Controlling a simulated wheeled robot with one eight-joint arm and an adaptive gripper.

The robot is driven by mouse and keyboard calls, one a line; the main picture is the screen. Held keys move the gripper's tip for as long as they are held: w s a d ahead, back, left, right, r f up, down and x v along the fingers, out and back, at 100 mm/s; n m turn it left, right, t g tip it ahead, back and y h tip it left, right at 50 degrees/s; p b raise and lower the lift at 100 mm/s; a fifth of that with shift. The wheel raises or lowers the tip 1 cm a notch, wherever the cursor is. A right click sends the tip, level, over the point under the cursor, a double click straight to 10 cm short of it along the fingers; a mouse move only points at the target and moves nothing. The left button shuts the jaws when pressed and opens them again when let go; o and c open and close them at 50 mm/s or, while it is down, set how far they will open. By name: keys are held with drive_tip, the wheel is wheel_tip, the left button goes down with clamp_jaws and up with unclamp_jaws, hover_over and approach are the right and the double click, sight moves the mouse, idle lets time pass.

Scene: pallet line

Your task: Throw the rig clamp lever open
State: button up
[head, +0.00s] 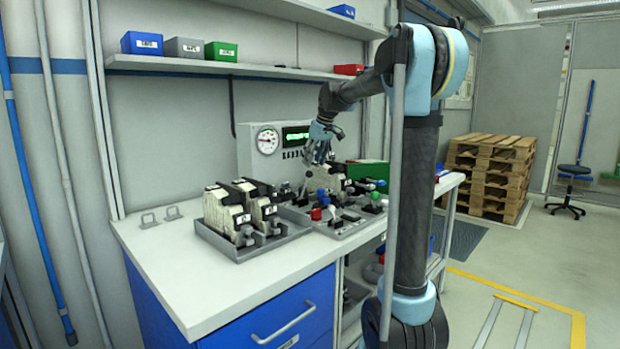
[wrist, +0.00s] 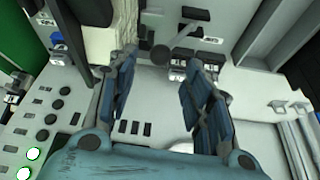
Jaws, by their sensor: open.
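My gripper (head: 318,156) is over the back of the bench, close above a cream block (head: 324,180) on the rig. In the wrist view its two blue fingers are apart and nothing is held between them (wrist: 160,62). A dark round knob (wrist: 160,53) shows between the fingertips, beside the cream block (wrist: 108,25). It may be the clamp lever's end, but I cannot tell for sure. In the head view my gripper partly hides this part of the rig, and the lever's position is not clear.
A grey tray (head: 294,231) with several cream-and-black units stands left of the rig. A gauge box (head: 250,163) stands behind.

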sight(310, 173)
drive_tip(key=x, duration=0.7)
drive_tip(key=shift+w+f, duration=0.15)
drive_tip(key=shift+f, duration=0.2)
drive_tip(key=shift+c, duration=0.6)
drive_tip(key=c, duration=0.9)
drive_tip(key=shift+d, duration=0.1)
clamp_jaws()
